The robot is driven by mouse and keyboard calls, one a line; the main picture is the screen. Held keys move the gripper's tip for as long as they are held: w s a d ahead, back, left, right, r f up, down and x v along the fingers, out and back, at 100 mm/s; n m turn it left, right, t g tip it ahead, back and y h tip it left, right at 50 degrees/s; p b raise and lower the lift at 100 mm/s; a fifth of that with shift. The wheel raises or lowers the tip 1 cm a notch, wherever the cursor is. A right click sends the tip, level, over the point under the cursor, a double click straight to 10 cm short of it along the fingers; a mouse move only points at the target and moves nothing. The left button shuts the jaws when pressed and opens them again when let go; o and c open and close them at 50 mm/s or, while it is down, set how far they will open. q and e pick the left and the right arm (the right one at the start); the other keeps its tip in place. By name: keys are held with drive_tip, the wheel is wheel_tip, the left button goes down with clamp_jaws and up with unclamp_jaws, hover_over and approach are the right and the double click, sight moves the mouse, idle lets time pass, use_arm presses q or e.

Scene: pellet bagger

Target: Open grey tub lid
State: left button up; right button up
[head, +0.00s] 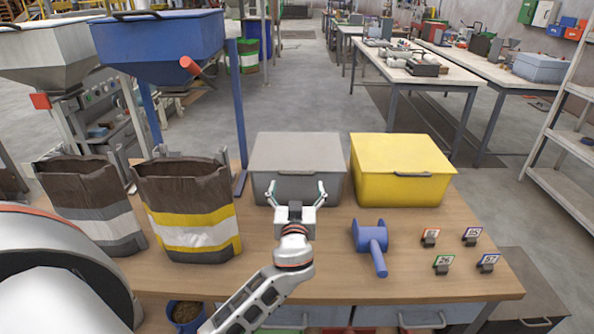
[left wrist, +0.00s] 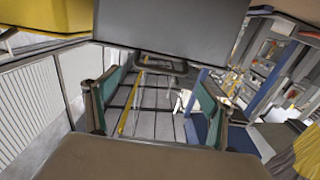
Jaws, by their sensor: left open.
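The grey tub (head: 262,188) stands on the wooden table in the head view, with its grey lid (head: 297,150) lying flat on top. A dark handle sits at the lid's front edge, partly hidden by my gripper. My left gripper (head: 296,186) is open in front of the tub, its fingers spread toward that handle. In the left wrist view, the grey tub (left wrist: 170,25) fills the top and the handle (left wrist: 160,62) shows between and beyond the two open fingers. I cannot tell whether the fingers touch it. My right gripper is not in view.
A yellow tub (head: 403,170) stands close on the right. A blue scoop (head: 370,238) and several small numbered tags lie to the right of my arm. Two brown bags, one with a yellow band (head: 190,215), stand on the left below a blue hopper (head: 160,40).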

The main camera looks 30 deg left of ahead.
sight(297, 174)
use_arm(q)
drive_tip(key=shift+p+x, duration=0.5)
drive_tip(key=shift+x, duration=3)
